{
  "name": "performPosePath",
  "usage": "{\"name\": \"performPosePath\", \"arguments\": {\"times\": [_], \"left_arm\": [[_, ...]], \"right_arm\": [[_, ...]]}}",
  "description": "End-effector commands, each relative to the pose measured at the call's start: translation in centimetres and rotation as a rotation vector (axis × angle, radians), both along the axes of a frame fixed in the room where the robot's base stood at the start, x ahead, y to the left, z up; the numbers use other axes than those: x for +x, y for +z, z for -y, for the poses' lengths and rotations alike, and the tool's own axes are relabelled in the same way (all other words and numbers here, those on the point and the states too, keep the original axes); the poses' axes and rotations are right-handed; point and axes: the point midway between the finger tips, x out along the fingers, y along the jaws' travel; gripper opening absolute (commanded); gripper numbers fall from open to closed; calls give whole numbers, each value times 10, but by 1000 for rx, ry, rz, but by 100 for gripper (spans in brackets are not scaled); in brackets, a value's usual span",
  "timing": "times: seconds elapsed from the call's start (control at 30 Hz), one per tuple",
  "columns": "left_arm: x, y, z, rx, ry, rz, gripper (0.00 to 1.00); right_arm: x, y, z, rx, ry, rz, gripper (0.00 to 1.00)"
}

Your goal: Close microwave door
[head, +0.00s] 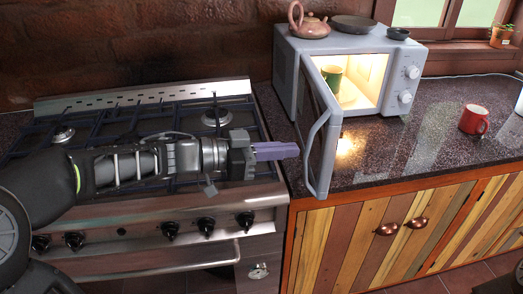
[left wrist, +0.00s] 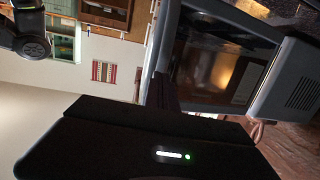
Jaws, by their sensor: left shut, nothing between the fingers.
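The light grey microwave (head: 295,75) stands on the dark counter with its door (head: 308,125) wide open, swung out toward me past the counter's front edge. A green mug (head: 331,77) is inside the lit cavity. My left gripper (head: 296,150), with purple fingers, is shut and empty over the stove's right edge, just left of the door; whether it touches the door is unclear. The left wrist view shows the dark door window (left wrist: 215,65) close by. My right gripper is not seen.
A stove (head: 140,100) with grates lies under my left arm. A pink teapot (head: 308,22), a dark pan (head: 353,24) and a small bowl (head: 397,33) sit on the microwave. A red mug (head: 473,120) stands on the counter, right of clear space.

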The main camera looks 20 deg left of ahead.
Motion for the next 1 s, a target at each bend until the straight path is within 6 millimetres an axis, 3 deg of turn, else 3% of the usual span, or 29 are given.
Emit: {"name": "performPosePath", "arguments": {"times": [0.2, 0.67, 1.0], "left_arm": [[9, -2, 12, -1, 0, -1, 0], [10, -2, 15, 0, 6, 1, 0], [18, -5, 46, -1, 96, 2, 0]], "right_arm": [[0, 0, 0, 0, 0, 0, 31], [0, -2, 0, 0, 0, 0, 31], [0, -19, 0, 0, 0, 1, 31]]}}
